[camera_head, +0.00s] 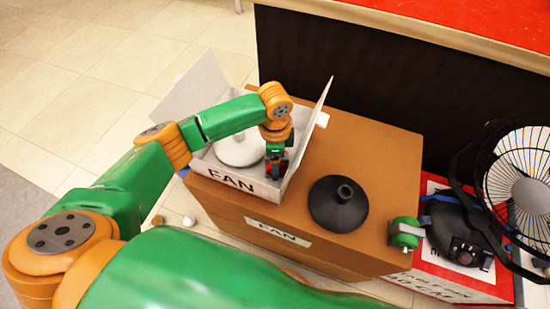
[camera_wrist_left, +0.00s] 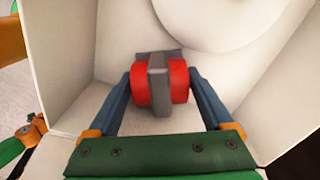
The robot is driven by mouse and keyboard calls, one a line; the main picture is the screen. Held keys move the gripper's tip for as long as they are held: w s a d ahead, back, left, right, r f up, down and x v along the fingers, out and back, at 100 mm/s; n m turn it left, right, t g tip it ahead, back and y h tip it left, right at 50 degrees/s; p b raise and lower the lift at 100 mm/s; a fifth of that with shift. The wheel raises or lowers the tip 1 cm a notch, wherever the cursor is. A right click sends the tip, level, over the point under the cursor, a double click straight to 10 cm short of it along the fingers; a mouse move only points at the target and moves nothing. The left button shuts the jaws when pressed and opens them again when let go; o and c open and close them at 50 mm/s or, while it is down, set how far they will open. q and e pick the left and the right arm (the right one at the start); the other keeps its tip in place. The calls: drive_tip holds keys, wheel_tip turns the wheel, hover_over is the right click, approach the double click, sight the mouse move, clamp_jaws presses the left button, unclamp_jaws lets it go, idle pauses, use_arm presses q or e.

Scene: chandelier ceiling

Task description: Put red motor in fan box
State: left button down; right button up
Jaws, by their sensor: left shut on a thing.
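The fan box (camera_head: 232,180) is an open white carton marked FAN, with its flaps up, on top of a large brown box. A round white fan base (camera_head: 238,150) lies inside it. My left gripper (camera_head: 275,168) reaches into the right part of the fan box. In the left wrist view my left gripper (camera_wrist_left: 160,92) is shut on the red motor (camera_wrist_left: 179,80), a red cylinder with a grey middle band. White box walls surround the motor there; I cannot tell whether it touches the floor of the box.
A black fan (camera_head: 520,185) stands over a red box (camera_head: 440,285) at right. A dark counter with a red top (camera_head: 490,22) is behind.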

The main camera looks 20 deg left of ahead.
use_arm(q)
unclamp_jaws()
use_arm(e)
drive_tip(key=shift+s, duration=0.2)
drive_tip(key=shift+s, duration=0.1)
use_arm(q)
wheel_tip(320, 180, up, 11)
drive_tip(key=p, duration=0.3)
drive_tip(key=shift+r, duration=0.2)
drive_tip(key=shift+r+p, duration=0.3)
drive_tip(key=shift+r, duration=0.1)
use_arm(e)
drive_tip(key=shift+g, duration=0.3)
drive_tip(key=r, duration=0.1)
drive_tip(key=s+a+r, duration=0.1)
drive_tip(key=a+r, duration=0.1)
drive_tip(key=shift+s+r, duration=0.2)
drive_tip(key=shift+s, duration=0.2)
drive_tip(key=shift+w+d, duration=0.1)
drive_tip(key=shift+d, duration=0.05)
